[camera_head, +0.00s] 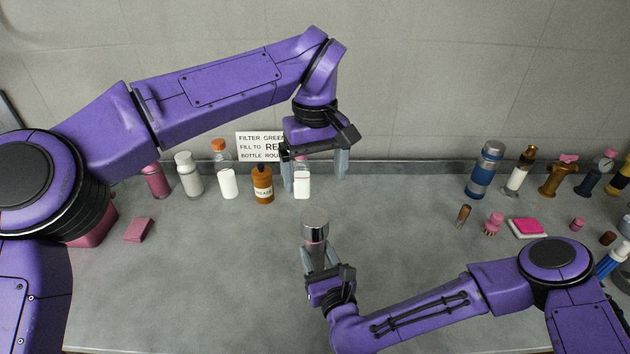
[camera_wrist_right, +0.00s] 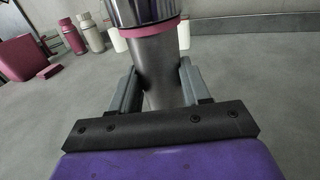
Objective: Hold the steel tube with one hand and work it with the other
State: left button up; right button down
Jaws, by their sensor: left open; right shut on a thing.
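The steel tube (camera_head: 315,232) stands roughly upright near the middle of the counter, with a shiny chrome top and a pink band below it. In the right wrist view its grey body (camera_wrist_right: 158,75) lies between my right gripper's fingers (camera_wrist_right: 158,88). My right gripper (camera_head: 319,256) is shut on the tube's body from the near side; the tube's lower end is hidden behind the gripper. My left gripper (camera_head: 315,183) is open and empty, fingers pointing down, above and behind the tube, in front of the back row of bottles.
Several bottles stand along the back wall, including a brown one (camera_head: 262,186) and a white-labelled one (camera_head: 303,186) near my left gripper. A sign (camera_head: 259,146) is behind them. A blue flask (camera_head: 485,170), brushes and a pink sponge (camera_head: 528,226) are at right. Counter around the tube is clear.

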jog(key=shift+c, duration=2.3)
grip_release()
pick_arm(q)
notch_tip(320, 180, down, 4)
jog(key=b, duration=0.3)
jog(key=shift+r, duration=0.25)
pick_arm(e)
jog(key=v, duration=0.9)
jog(key=shift+s+f, duration=0.2)
jog(key=shift+s+d+r, duration=0.2)
jog(key=shift+s+d, duration=0.05)
jog(key=shift+s, duration=0.3)
